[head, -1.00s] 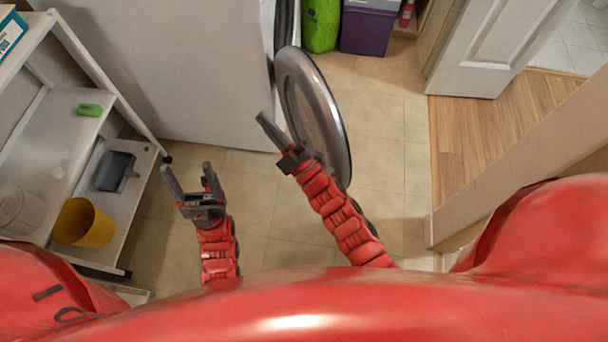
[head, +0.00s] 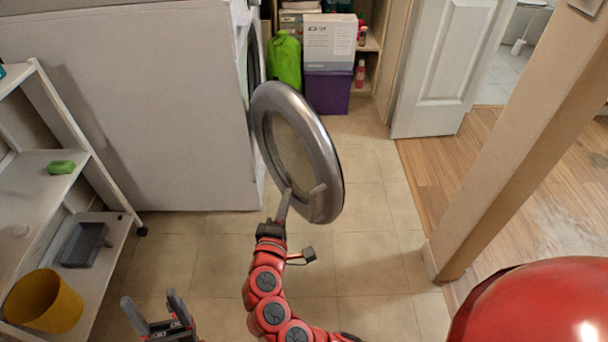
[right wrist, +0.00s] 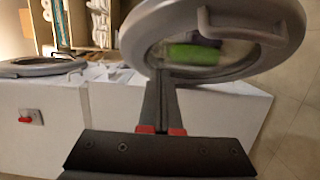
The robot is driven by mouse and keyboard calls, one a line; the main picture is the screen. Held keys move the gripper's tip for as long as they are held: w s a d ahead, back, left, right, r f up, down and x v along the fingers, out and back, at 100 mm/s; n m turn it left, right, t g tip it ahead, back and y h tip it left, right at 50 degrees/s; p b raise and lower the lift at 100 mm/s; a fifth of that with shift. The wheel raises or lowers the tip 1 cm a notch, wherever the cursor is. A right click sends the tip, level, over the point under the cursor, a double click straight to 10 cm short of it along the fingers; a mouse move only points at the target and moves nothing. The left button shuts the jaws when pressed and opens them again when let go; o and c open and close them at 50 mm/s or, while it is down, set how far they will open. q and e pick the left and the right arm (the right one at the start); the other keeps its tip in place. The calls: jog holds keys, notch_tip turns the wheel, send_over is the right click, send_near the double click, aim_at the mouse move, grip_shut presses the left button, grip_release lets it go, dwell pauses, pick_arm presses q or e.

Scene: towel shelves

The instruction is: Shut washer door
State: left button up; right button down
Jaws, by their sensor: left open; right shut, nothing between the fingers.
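The washer (head: 130,110) is a white machine at the left in the head view. Its round door (head: 331,150), a grey ring with a glass middle, stands wide open, swung out from the front. My right gripper (head: 287,193) is shut and empty, its fingertips at the door's lower left rim. In the right wrist view, the shut fingers (right wrist: 162,75) reach the lower rim of the door (right wrist: 285,20); I cannot tell whether they touch. A curved handle is on the door. My left gripper (head: 150,300) is open and empty at the bottom left, away from the door.
A white shelf cart (head: 105,235) with a yellow bin (head: 45,302), grey tray (head: 84,245) and green bar (head: 61,167) stands left. A green bag (head: 284,62) and purple box (head: 328,92) are at the back. A wall corner (head: 500,170) stands right. Tiled floor (head: 375,245) is clear.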

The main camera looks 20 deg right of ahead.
send_near(310, 155)
jog(key=w+a, duration=0.1)
jog(key=w, duration=0.3)
jog(key=d, duration=0.1)
jog(key=w+d+b, duration=0.1)
jog(key=d, duration=0.1)
jog(key=shift+w+d, duration=0.15)
jog(key=shift+d, duration=0.2)
